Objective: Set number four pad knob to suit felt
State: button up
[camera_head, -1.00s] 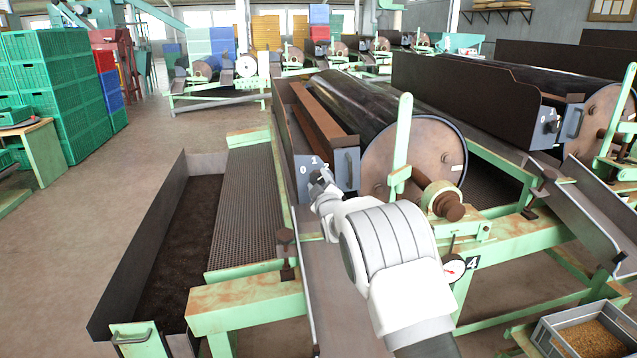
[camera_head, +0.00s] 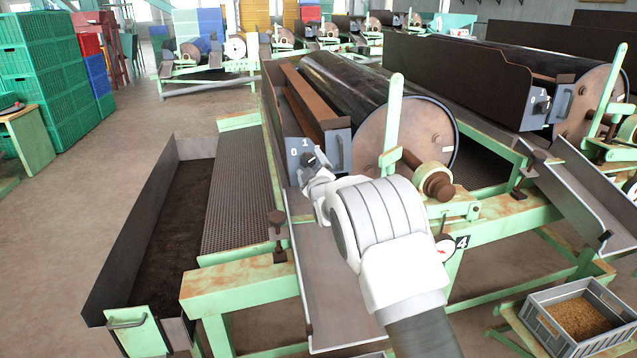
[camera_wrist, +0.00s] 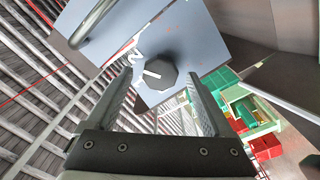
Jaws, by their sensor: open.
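The number four machine carries a black "4" plate (camera_head: 462,242) on its green frame. Its grey control box (camera_head: 335,150) bears a dark knob (camera_head: 309,159) with the digits 0 and 1 above it. In the wrist view the dark faceted knob (camera_wrist: 163,77) has a white pointer line towards its left side, and a white 2 stands at its upper left. My gripper (camera_wrist: 160,92) is open, its fingers on either side of the knob in that view. I cannot tell whether they touch it. In the head view my gripper (camera_head: 314,176) is at the box, partly hidden by my wrist.
A vertical green lever (camera_head: 392,120) and the drum end (camera_head: 410,145) stand right of the box. A dial (camera_head: 445,248) with a red needle sits beside the "4". A similar machine with its own knob (camera_head: 541,105) is at right. A grey crate of grain (camera_head: 540,310) is lower right.

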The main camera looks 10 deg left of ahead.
jog(key=p+v, duration=0.3)
jog(key=v, duration=1.3)
jog(key=shift+s, duration=0.25)
jog(key=shift+d, duration=0.2)
jog(key=s+d+r+m+g+h, duration=0.25)
jog(key=s+d+r+m, duration=0.2)
jog(key=d, duration=0.45)
jog(key=s+d+r+m+g+h, duration=0.25)
jog(key=s+d+r+m, duration=0.2)
jog(key=d, duration=0.35)
jog(key=s+d+m+g+h, duration=0.15)
jog(key=s+d, duration=0.25)
jog(key=s, duration=0.5)
jog(key=s+d+m+g, duration=0.2)
jog(key=s+d+m, duration=0.15)
jog(key=s, duration=0.45)
jog(key=s+d+m+g+h, duration=0.15)
jog(key=s+d, duration=0.25)
jog(key=s, duration=0.5)
notch_tip(320, 180, up, 25)
jog(key=p, duration=2.5)
jog(key=shift+s+d+f+g, duration=0.2)
jog(key=shift+s+g, duration=0.1)
jog(key=shift+s, duration=0.1)
